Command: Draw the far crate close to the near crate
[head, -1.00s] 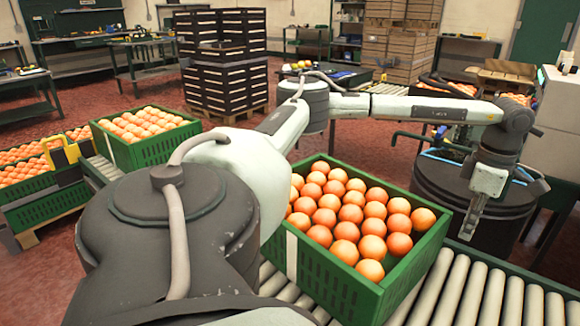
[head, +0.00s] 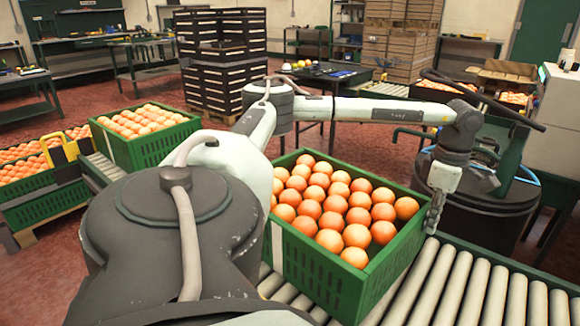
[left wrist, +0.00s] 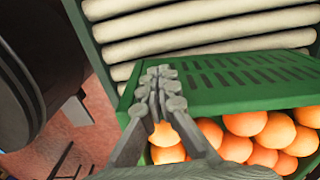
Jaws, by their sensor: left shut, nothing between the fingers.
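Two green crates of oranges stand on the roller conveyor. The larger-looking crate (head: 318,268) is in the middle of the head view. The other crate (head: 165,148) stands back to the left, with a gap partly hidden by my left arm. My left gripper (head: 433,222) is shut and empty, pointing down at the right end of the middle crate. In the left wrist view the closed fingertips (left wrist: 160,90) overlap a corner of that crate's slotted wall (left wrist: 230,85); they look in contact with it. My right gripper is out of view.
Bare conveyor rollers (head: 470,285) lie to the right of the middle crate. A dark round drum (head: 490,215) stands behind the gripper. More crates of oranges (head: 45,205) are at the far left, and a stack of black crates (head: 225,60) stands on the floor behind.

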